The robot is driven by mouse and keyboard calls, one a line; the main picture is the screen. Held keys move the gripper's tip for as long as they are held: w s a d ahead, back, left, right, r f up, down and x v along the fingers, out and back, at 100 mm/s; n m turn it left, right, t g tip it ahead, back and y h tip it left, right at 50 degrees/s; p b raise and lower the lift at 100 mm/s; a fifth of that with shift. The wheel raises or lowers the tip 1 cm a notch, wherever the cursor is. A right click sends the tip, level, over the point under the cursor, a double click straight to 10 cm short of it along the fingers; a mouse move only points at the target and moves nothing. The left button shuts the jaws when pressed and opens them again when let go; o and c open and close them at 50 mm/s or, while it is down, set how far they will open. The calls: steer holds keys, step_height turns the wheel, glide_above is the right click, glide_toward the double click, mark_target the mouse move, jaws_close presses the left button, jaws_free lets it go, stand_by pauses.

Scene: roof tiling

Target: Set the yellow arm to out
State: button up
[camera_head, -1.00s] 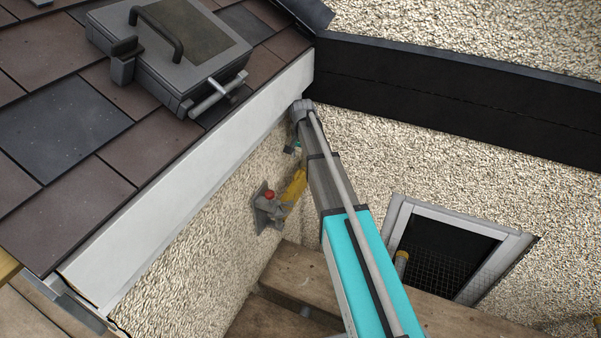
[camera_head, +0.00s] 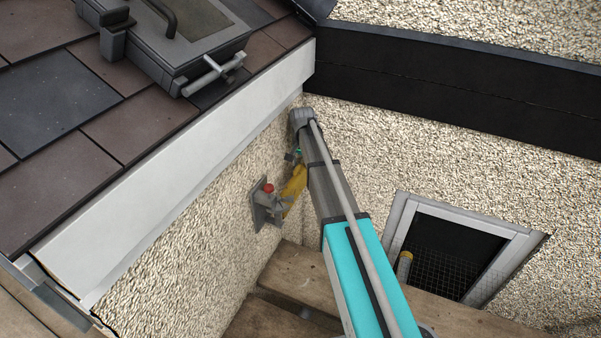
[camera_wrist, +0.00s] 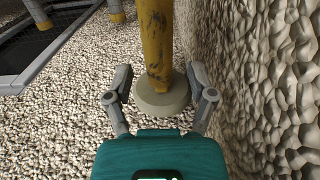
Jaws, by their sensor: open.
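The yellow arm (camera_head: 294,184) sticks out from a grey wall bracket (camera_head: 266,210) with a red knob (camera_head: 268,188) on the stucco wall below the white fascia. In the wrist view the scuffed yellow arm (camera_wrist: 156,35) runs down to a pale round end (camera_wrist: 161,98). My gripper (camera_wrist: 159,78) is open, with one finger on each side of that end. I cannot tell whether either finger touches it. In the head view my gripper (camera_head: 295,155) is mostly hidden behind my arm.
A grey box (camera_head: 175,38) with a handle sits on the roof tiles. The white fascia (camera_head: 180,180) runs above the bracket. Wooden planks (camera_head: 330,283) lie below. A framed opening with mesh (camera_head: 455,250) is at right. Rough wall (camera_wrist: 260,90) stands close on the right in the wrist view.

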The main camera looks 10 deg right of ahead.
steer(key=shift+f+b, duration=0.6)
steer(key=shift+f, duration=0.25)
